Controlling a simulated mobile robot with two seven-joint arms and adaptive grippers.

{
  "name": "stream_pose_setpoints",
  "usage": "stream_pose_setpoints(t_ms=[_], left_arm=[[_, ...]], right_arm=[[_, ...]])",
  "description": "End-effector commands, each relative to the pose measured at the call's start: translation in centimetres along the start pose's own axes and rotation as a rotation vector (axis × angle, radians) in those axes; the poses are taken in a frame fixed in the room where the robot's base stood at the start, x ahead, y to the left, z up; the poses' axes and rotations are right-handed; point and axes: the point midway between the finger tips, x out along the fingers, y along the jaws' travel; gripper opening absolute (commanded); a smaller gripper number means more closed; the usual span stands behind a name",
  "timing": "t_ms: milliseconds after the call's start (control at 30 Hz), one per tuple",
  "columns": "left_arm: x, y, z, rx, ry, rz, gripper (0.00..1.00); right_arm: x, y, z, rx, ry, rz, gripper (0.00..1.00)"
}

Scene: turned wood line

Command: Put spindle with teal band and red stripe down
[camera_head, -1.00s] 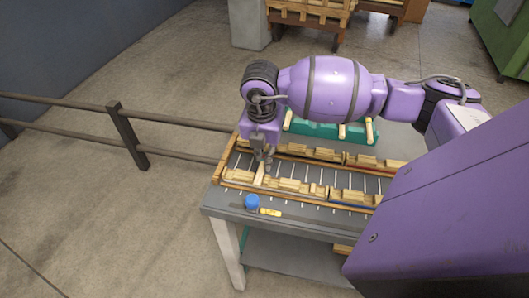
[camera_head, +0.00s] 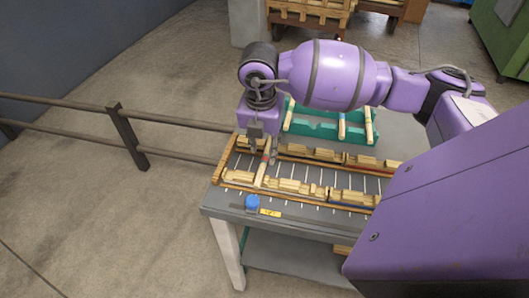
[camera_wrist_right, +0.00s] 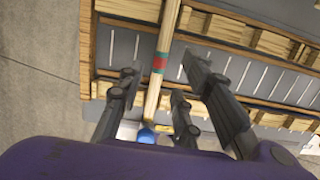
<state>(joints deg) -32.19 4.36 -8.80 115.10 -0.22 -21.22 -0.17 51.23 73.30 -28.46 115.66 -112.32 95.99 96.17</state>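The spindle with teal band and red stripe (camera_wrist_right: 152,100) is pale wood, its red stripe set within the teal band. In the right wrist view it runs lengthwise between my right gripper's spread fingers (camera_wrist_right: 163,72), with gaps at both sides. In the head view the spindle (camera_head: 262,171) lies across the left end of the slotted rack (camera_head: 228,160), spanning between its wooden rows. My right gripper (camera_head: 264,148) is open just above its far part and partly hides it. My left gripper is not in view.
The rack stands on a grey table (camera_head: 222,208). A blue cylinder (camera_head: 252,202) and a yellow label (camera_head: 270,213) are at its front edge. A green holder (camera_head: 315,128) with spindles stands behind. A railing (camera_head: 128,135) is on the left. The rack's middle strip is clear.

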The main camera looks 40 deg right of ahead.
Motion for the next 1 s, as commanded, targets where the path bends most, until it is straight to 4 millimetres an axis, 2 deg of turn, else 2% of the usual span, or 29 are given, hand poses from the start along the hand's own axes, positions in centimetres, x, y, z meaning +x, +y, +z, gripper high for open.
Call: stream_pose_setpoints(t_ms=[33, 200, 400, 600, 1000], left_arm=[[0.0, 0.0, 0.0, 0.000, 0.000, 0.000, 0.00], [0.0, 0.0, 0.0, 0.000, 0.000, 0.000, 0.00], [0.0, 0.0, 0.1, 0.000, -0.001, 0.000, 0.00], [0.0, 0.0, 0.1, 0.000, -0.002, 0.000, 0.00], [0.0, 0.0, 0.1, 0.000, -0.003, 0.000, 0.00]], right_arm=[[-1.3, 0.1, 0.1, -0.001, -0.005, 0.003, 0.32], [-4.9, 0.1, 0.1, -0.001, -0.004, 0.003, 0.32], [-7.5, 0.0, 0.0, 0.000, -0.001, 0.000, 0.32], [-8.2, 0.0, 0.0, 0.000, 0.000, 0.000, 0.32], [-8.2, 0.0, 0.0, 0.000, 0.000, -0.001, 0.32]])
